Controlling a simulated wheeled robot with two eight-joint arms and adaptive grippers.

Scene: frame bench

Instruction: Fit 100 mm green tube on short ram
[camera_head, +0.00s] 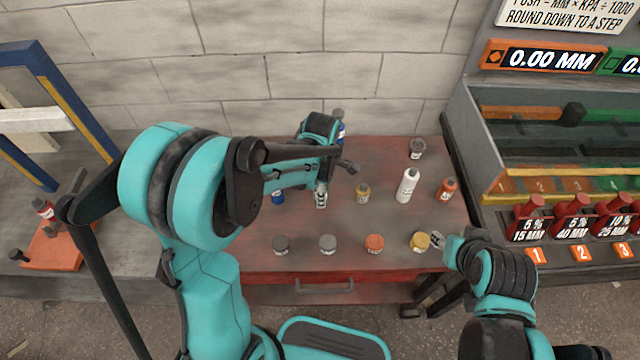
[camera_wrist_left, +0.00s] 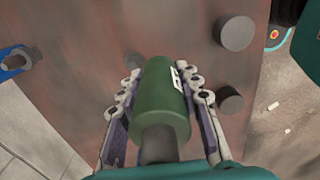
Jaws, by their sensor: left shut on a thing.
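My left gripper (camera_head: 321,194) is over the middle of the red table in the head view, partly covered by my arm. In the left wrist view its two fingers (camera_wrist_left: 162,85) are shut on the sides of a dark green tube (camera_wrist_left: 158,92) with a small white label. A grey stem (camera_wrist_left: 159,144) shows at the tube's near end. The tube cannot be made out in the head view. My right gripper (camera_head: 442,240) is low at the table's right edge, beside a gold-topped jar (camera_head: 420,241); its opening is too small to judge. I cannot tell which part is the short ram.
The red table (camera_head: 300,225) bears several small jars and a white bottle (camera_head: 407,186). At left are a blue frame (camera_head: 70,95) and an orange base (camera_head: 55,248). A block wall is behind.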

